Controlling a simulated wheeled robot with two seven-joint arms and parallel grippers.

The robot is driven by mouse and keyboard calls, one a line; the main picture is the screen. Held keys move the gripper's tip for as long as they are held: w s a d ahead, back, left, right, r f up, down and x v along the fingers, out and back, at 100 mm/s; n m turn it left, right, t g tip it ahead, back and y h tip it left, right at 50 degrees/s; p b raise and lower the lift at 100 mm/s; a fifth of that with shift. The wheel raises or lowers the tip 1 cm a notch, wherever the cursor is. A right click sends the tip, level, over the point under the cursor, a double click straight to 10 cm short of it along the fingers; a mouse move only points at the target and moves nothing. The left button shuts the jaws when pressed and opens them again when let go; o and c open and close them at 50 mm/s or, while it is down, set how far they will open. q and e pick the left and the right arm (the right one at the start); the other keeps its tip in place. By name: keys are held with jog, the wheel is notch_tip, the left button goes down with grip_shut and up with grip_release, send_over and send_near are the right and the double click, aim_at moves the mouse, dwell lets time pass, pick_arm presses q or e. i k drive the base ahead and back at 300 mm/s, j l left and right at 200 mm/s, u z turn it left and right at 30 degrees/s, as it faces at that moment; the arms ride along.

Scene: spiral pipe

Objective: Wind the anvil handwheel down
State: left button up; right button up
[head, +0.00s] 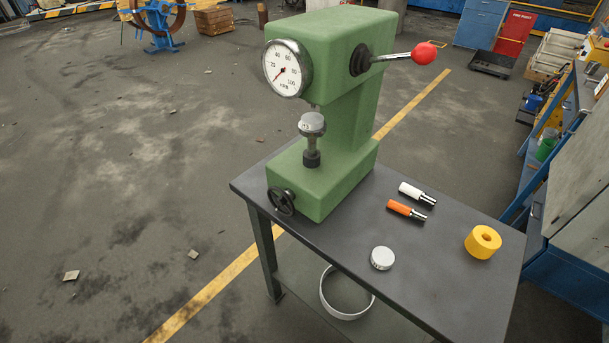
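The anvil handwheel (281,201) is a small dark wheel on the lower front of a green hardness tester (345,110). The tester stands upright at the left end of a dark table. The anvil (312,157) is a dark post on the tester's base with a pale round disc (312,123) on top, below the head. A white round dial (287,69) faces left on the head. A lever with a red ball (424,53) sticks out to the right. Neither of my grippers is in the head view.
A pale hoop (330,295) rests on the lower shelf. The floor to the left is largely clear.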

aim_at(280, 200)
jog(key=i+j+z, duration=0.3)
jog(key=j+z, duration=0.2)
jog(key=i+j+z, duration=0.2)
jog(key=j+z, duration=0.75)
jog(key=j, duration=0.2)
jog(key=j+z, duration=0.5)
jog(key=j, duration=0.2)
jog(key=k+j+z, duration=0.15)
jog(key=j+z, duration=0.3)
jog(key=j, duration=0.15)
